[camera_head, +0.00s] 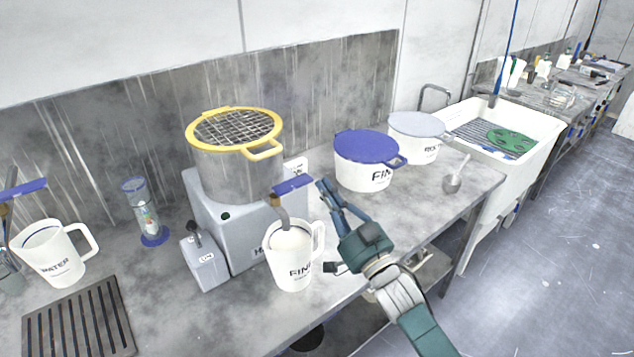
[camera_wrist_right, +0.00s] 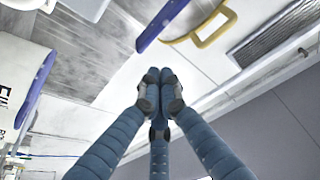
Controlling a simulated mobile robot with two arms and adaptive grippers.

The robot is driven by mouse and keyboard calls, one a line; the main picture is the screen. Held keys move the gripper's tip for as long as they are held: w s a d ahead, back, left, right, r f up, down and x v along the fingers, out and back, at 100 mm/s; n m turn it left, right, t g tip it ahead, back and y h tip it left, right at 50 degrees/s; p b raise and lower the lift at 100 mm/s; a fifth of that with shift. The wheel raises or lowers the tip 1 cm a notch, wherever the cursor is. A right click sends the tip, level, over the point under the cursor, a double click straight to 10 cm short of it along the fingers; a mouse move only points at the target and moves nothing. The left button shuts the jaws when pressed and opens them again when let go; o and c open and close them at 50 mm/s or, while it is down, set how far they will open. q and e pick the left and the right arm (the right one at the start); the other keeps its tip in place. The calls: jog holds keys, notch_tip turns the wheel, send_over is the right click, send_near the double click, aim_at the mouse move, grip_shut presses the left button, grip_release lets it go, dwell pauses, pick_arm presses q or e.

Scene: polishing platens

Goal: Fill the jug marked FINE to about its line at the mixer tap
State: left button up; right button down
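The white jug marked FINE (camera_head: 290,268) stands upright on the bench edge under the mixer tap spout (camera_head: 281,212). Pale contents (camera_head: 290,240) show inside it; I cannot tell their level against the line. The tap's blue lever (camera_head: 292,184) is above the jug; a blue bar, likely this lever, shows in the wrist view (camera_wrist_right: 162,24). My right gripper (camera_head: 327,187) is just right of the lever, apart from it. Its fingertips (camera_wrist_right: 158,76) meet with nothing between them. My left gripper is not in view.
A grey mixer (camera_head: 217,232) carries a steel pot (camera_head: 238,172) with a yellow-rimmed grid. A blue-lidded tub (camera_head: 362,178) and grey-lidded tub (camera_head: 415,145) stand behind my right gripper. A WATER jug (camera_head: 55,262) and black rack (camera_head: 80,325) are left. A sink (camera_head: 535,125) is right.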

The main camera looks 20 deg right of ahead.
jog(key=b+v, duration=0.1)
jog(key=v, duration=0.3)
jog(key=shift+s, duration=0.15)
jog(key=shift+f, duration=0.1)
dwell(0.6)
